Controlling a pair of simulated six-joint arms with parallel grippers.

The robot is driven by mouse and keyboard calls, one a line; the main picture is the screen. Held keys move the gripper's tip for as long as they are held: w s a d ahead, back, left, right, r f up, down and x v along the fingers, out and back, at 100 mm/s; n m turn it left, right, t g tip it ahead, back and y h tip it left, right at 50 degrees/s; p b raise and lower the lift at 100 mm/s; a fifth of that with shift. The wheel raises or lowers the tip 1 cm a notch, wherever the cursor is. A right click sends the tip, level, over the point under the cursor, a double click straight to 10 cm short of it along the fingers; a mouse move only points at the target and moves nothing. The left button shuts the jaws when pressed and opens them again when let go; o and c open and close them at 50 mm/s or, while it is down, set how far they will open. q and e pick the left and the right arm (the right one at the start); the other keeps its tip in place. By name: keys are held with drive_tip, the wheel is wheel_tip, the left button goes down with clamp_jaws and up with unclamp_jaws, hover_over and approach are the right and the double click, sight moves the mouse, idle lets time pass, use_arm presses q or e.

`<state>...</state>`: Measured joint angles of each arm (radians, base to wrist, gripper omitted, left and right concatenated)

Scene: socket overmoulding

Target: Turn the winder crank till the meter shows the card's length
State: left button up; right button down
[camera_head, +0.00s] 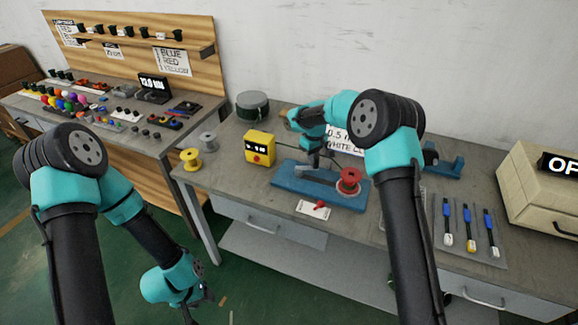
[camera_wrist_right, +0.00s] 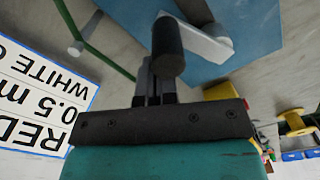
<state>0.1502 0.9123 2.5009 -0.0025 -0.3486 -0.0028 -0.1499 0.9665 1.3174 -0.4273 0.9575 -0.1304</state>
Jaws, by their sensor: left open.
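The winder has a blue base (camera_head: 292,180) on the right workbench, with a red spool (camera_head: 348,179) at its right end. Its pale crank arm (camera_wrist_right: 200,40) and dark crank knob (camera_wrist_right: 167,48) show in the right wrist view. My right gripper (camera_head: 314,160) is over the winder's left part; in its wrist view the fingers (camera_wrist_right: 155,85) are at the knob, which partly covers them, so their grip is unclear. The yellow meter (camera_head: 260,147) stands left of the winder; its digits are too small to read. The card (camera_head: 345,142), partly hidden, reads "0.5 m WHITE". My left gripper (camera_head: 207,297) is open and empty, low over the floor.
Yellow (camera_head: 190,159) and grey (camera_head: 208,141) spools stand left of the meter. A white plate with a red handle (camera_head: 318,207) lies in front of the winder. Tools on a grey mat (camera_head: 475,240) and a beige box (camera_head: 540,185) are at right.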

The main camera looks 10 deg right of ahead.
drive_tip(key=shift+s+d, duration=0.2)
drive_tip(key=shift+s, duration=0.2)
drive_tip(key=shift+s+d, duration=0.15)
drive_tip(key=shift+s, duration=0.65)
